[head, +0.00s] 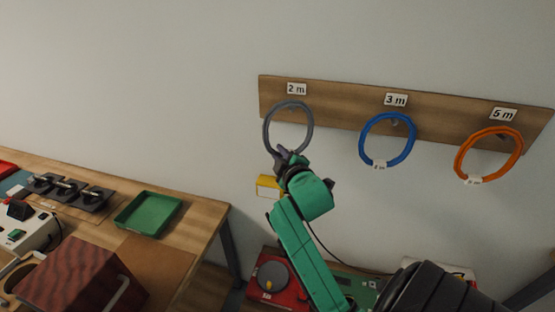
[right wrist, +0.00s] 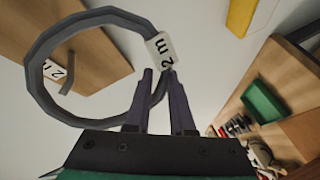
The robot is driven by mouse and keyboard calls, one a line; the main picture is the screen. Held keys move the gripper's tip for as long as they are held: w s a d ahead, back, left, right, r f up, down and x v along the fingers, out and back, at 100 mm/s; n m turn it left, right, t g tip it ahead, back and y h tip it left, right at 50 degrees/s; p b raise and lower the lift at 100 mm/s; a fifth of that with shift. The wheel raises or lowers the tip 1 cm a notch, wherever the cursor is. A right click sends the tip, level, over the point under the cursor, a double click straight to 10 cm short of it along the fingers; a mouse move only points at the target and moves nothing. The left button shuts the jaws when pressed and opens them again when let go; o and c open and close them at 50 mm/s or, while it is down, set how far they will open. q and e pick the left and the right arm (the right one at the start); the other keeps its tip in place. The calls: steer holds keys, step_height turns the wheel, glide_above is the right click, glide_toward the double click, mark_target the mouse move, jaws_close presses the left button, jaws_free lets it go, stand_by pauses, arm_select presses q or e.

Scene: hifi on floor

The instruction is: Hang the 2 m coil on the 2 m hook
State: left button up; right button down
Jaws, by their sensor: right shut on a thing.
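The grey 2 m coil (head: 266,133) is held upright in front of the wooden hook board, just under the 2 m label (head: 296,89). My right gripper (head: 287,153) is shut on the bottom of the coil. In the right wrist view the coil (right wrist: 38,88) shows as a ring with its white "2 m" tag (right wrist: 160,48) by the fingertips (right wrist: 160,78). The 2 m hook (right wrist: 69,78) appears inside the ring's outline there. I cannot tell whether the coil is around the hook or only in front of it. My left gripper is not in view.
A blue coil (head: 363,143) hangs below the 3 m label (head: 396,100), and an orange coil (head: 460,160) below the 5 m label (head: 503,114). A workbench with a green tray (head: 147,214) stands at left. A red case (head: 283,290) lies below my arm.

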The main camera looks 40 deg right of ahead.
steer(key=shift+w+d+b, duration=0.15)
steer(key=shift+w+d, duration=0.3)
steer(key=shift+d, duration=0.2)
steer(key=shift+w+d+b, duration=0.15)
steer(key=shift+w+d, duration=0.3)
steer(key=shift+d, duration=0.2)
steer(key=shift+w+d+f, duration=0.4)
steer(key=shift+d+f, duration=0.2)
steer(key=shift+f, duration=0.25)
steer(key=c, duration=0.7)
jaws_free()
steer(key=shift+d+f, duration=0.1)
